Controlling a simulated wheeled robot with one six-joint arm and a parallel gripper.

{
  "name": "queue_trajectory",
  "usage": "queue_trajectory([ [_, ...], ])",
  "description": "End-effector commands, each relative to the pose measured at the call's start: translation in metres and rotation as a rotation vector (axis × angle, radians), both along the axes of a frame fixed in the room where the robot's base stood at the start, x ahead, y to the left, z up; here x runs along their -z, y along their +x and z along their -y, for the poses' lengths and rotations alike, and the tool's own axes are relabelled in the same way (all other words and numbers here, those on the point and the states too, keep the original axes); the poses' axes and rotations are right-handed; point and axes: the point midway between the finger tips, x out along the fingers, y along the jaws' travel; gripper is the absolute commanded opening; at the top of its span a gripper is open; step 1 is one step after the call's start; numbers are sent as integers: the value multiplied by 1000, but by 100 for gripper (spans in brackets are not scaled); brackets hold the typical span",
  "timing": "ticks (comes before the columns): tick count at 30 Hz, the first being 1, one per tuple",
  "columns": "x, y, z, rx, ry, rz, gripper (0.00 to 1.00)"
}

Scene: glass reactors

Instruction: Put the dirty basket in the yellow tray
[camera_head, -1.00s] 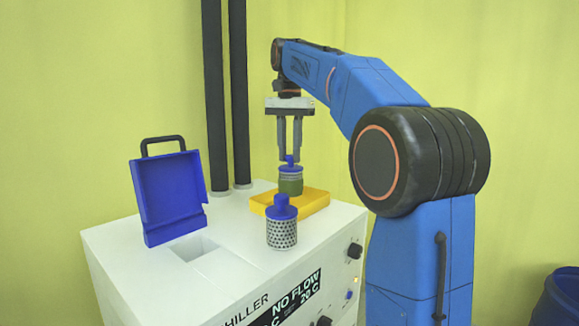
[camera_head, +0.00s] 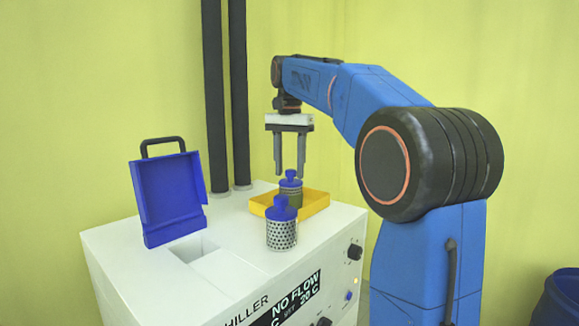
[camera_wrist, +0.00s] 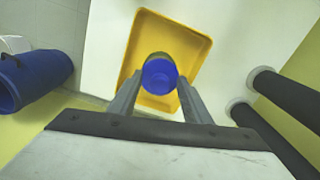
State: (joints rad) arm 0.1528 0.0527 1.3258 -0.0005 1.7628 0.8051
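The dirty basket (camera_head: 291,193), with a greenish-brown body and blue cap, stands upright in the yellow tray (camera_head: 318,206). In the wrist view the blue cap of the dirty basket (camera_wrist: 159,75) shows from above, inside the yellow tray (camera_wrist: 143,28). My gripper (camera_head: 289,172) is open and empty, with its fingers just above and around the level of the cap. In the wrist view the gripper (camera_wrist: 158,104) has its two fingers spread apart on either side of the cap. A clean metal mesh basket with a blue cap (camera_head: 281,228) stands on the white chiller in front of the tray.
The white chiller (camera_head: 225,283) has an open blue lid (camera_head: 170,200) with a black handle beside a rectangular opening (camera_head: 194,247) at left. Two black pipes (camera_head: 240,95) rise behind. A blue barrel (camera_wrist: 36,75) stands on the floor.

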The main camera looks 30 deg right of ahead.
Motion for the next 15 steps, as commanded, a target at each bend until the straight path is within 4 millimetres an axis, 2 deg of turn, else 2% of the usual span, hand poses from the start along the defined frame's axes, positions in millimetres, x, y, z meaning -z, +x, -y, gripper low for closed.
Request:
queue_trajectory([
  [5,-2,0,0,0,0,0,44],
  [8,-10,1,0,0,0,1,44],
  [15,-47,1,0,0,0,3,44],
])
